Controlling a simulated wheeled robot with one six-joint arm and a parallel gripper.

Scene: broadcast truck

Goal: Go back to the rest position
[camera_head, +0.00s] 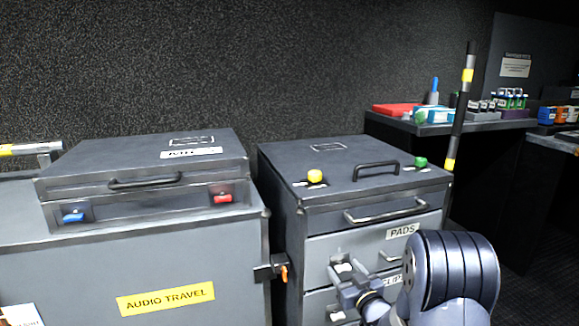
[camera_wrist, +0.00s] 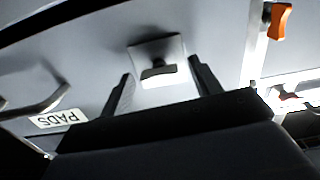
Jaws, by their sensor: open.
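Beyond the fingertips is a light plate with a small dark catch (camera_wrist: 158,72) on the cabinet front. I cannot tell whether the fingers touch it. The PADS label also shows upside down in the wrist view (camera_wrist: 57,119). My arm hides part of the lower drawers.
The left grey case marked AUDIO TRAVEL (camera_head: 165,299) stands close by, with an orange latch (camera_head: 284,274) at its right edge. A striped pole (camera_head: 460,110) stands behind; dark floor is open at right.

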